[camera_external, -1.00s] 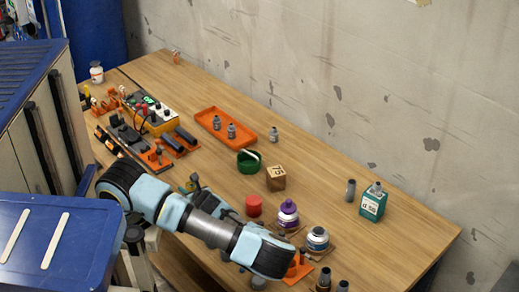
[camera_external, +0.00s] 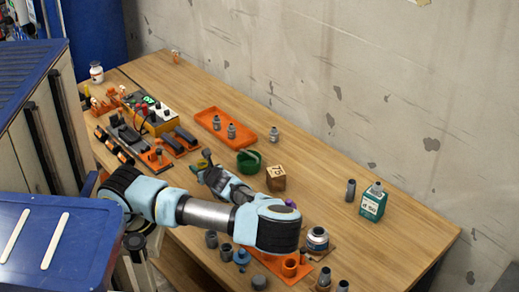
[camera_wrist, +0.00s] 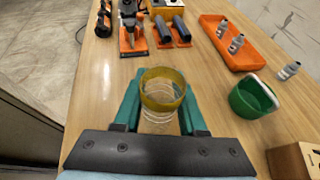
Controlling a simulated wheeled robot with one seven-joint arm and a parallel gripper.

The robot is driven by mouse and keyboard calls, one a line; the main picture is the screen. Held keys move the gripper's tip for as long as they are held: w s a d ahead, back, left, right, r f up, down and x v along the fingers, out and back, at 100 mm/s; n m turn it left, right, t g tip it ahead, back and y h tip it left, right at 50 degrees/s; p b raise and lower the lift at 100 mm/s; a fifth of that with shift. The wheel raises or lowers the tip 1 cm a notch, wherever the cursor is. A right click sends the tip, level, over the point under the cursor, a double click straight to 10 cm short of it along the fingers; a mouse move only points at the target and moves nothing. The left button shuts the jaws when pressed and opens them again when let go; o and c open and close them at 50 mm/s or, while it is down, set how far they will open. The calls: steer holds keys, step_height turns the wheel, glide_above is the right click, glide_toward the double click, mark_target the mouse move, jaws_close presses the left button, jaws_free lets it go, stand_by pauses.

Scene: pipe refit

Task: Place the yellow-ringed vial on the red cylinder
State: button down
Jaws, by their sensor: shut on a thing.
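The yellow-ringed vial (camera_wrist: 161,112) is clear, with a wide yellow band at its top. It stands between the teal fingers of my gripper (camera_wrist: 160,112) in the wrist view, and the gripper is shut on it.
A green bowl (camera_external: 247,162) and a wooden block (camera_external: 276,178) stand right of my gripper. An orange tray (camera_external: 252,139) with small grey bottles lies behind. Orange tool holders (camera_external: 184,143) are at the left. Jars crowd the front.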

steer(key=s+d+r+m+t+h+b, duration=0.1)
steer(key=s+d+r, duration=0.15)
steer(key=d, duration=0.55)
steer(key=s+d+r+m+h+b, duration=0.1)
steer(key=d+r, duration=0.2)
steer(key=d, duration=0.6)
step_height(320, 180, down, 9)
steer(key=shift+s+a+f+p, duration=0.1)
steer(key=shift+f+p, duration=0.05)
steer(key=shift+p, duration=0.6)
steer(key=shift+f, duration=0.1)
steer(key=shift+c, duration=2.4)
jaws_free()
steer(key=b+v, duration=0.2)
steer(key=v, duration=1)
